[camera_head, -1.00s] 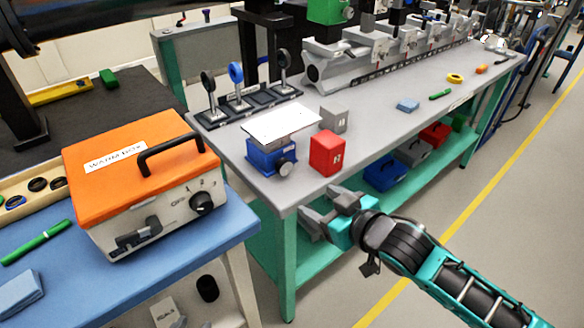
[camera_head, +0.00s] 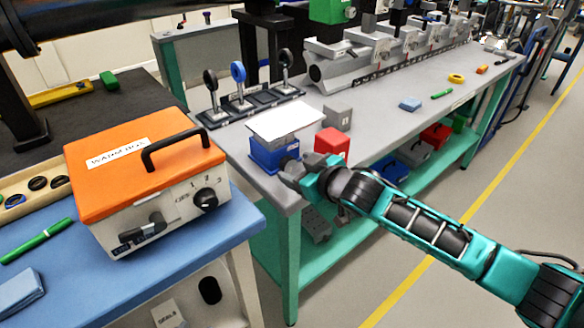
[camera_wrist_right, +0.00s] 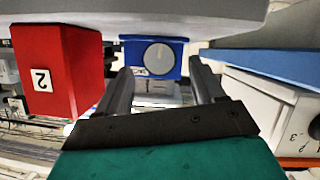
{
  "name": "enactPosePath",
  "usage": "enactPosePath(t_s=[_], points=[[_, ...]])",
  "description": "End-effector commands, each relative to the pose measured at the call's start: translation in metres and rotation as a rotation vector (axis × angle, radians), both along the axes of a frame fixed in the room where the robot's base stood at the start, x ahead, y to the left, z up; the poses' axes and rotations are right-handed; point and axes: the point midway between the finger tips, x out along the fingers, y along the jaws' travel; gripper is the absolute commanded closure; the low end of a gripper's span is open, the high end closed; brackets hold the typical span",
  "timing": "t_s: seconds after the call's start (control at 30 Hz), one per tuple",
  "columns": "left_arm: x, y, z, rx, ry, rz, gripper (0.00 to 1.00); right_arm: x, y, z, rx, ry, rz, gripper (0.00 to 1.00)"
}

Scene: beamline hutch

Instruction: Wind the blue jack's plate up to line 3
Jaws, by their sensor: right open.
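The blue jack (camera_head: 268,156) stands near the front left corner of the grey bench, with its white plate (camera_head: 286,122) level on top. The lines that mark its height cannot be made out. My right gripper (camera_head: 288,172) is at the jack's front, covering its round grey knob in the head view. In the right wrist view, the knob (camera_wrist_right: 158,58) is on the blue jack face, beyond and between the two spread fingers of the right gripper (camera_wrist_right: 161,77). The fingers are open, and no contact with the knob shows. My left gripper is out of view.
A red block (camera_head: 332,144) marked 2 (camera_wrist_right: 48,72) stands close beside the jack, with a grey block (camera_head: 338,118) behind. Optics on a dark base (camera_head: 250,106) stand behind the plate. An orange-topped box (camera_head: 148,185) sits on the blue table at left.

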Motion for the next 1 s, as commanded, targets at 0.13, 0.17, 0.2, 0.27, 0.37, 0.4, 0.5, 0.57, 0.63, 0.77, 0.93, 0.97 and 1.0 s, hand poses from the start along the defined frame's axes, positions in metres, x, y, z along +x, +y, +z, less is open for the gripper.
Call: enactPosePath(t_s=[0.13,0.17,0.2,0.27,0.37,0.4,0.5,0.57,0.63,0.77,0.93,0.97,1.0], points=[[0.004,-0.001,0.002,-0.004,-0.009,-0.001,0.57,0.015,0.009,-0.007,0.0,-0.001,0.001,0.32],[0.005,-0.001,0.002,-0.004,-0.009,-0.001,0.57,0.017,0.01,-0.008,0.001,-0.001,0.0,0.32],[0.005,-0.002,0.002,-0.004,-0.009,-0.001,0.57,0.019,0.012,-0.009,0.001,-0.001,0.0,0.32],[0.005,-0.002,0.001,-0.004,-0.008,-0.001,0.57,0.022,0.014,-0.01,0.001,-0.001,0.0,0.32],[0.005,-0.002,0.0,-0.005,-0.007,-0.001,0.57,0.025,0.015,-0.011,0.0,0.0,0.0,0.32],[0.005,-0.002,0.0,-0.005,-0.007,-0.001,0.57,0.025,0.015,-0.011,0.0,0.0,0.0,0.32],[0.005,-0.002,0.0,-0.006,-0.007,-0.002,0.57,0.026,0.015,-0.012,0.0,0.0,0.0,0.32],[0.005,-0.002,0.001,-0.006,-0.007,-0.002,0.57,0.025,0.015,-0.012,0.0,0.0,0.0,0.32],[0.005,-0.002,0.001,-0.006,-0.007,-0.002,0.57,0.025,0.015,-0.011,0.001,-0.001,0.0,0.32],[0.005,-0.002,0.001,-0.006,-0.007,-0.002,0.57,0.025,0.015,-0.011,0.0,0.0,0.0,0.42],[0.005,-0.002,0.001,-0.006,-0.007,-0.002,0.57,0.025,0.015,-0.011,0.0,0.0,0.0,0.59],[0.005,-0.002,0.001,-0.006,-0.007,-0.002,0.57,0.025,0.015,-0.011,0.0,0.0,0.0,0.62],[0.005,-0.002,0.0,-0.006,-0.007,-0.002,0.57,0.025,0.015,-0.011,0.0,0.0,0.0,0.65]])
